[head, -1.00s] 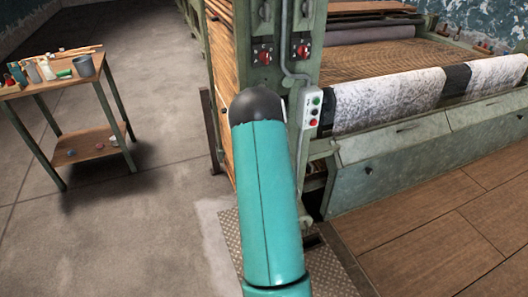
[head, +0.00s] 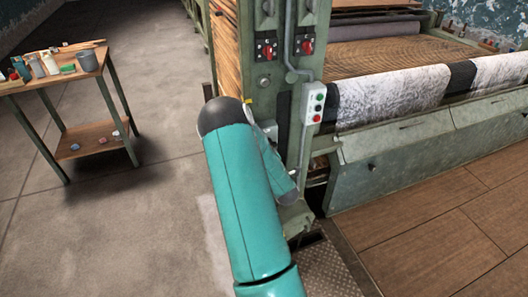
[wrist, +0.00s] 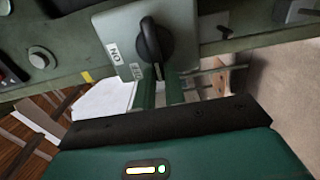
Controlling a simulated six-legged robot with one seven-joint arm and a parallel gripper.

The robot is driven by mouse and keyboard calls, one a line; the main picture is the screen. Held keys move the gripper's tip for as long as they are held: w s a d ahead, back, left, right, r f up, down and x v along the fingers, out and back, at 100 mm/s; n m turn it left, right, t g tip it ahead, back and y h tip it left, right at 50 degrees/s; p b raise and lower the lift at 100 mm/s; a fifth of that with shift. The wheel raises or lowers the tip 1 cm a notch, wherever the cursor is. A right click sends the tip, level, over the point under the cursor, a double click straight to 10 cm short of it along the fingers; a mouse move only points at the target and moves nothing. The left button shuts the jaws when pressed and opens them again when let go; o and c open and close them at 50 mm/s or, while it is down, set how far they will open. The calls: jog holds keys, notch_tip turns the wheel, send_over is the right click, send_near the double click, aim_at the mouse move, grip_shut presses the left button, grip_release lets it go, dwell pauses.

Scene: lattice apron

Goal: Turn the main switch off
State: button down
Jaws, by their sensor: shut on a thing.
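The main switch is a black rotary knob (wrist: 153,42) on a pale grey box (wrist: 120,24), seen in the wrist view. A white ON label (wrist: 114,52) is at the box's left, and a second, smaller label (wrist: 137,72) sits near its lower edge, hard to read. The knob's handle runs roughly up and down in the picture. In the head view my teal arm hides the gripper and the knob; part of the grey box (head: 268,128) shows beside the arm.
Two red rotary switches (head: 265,50) (head: 306,47) sit higher on the green machine post. A push-button box (head: 315,103) hangs at its right. A wooden trolley (head: 80,70) with bottles stands at left. Floor between trolley and machine is clear.

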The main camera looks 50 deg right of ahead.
dwell(0.4)
jog(key=c, duration=1.5)
grip_release()
jog(key=shift+o, duration=0.2)
jog(key=v, duration=1.4)
jog(key=shift+w, duration=0.1)
